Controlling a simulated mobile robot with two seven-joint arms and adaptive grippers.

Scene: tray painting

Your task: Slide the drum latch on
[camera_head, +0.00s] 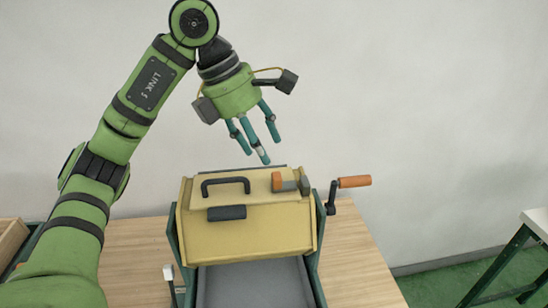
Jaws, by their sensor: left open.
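A yellow drum (245,236) lies in a dark green stand on the table. A small orange and grey fitting (290,184) sits near the upper right of the drum and looks like the latch. A black bar handle (225,184) is to its left, with a flat dark block (227,213) below that. My left gripper (256,146) hangs above and behind the drum, open and empty, its teal fingers pointing down. It is apart from the drum and the latch. My right gripper is out of view.
A crank with an orange grip (354,181) sticks out at the drum's right side. A grey tray (255,284) lies in front below the drum. The wooden tabletop (352,255) is clear at right. A wooden box edge (11,240) shows at far left.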

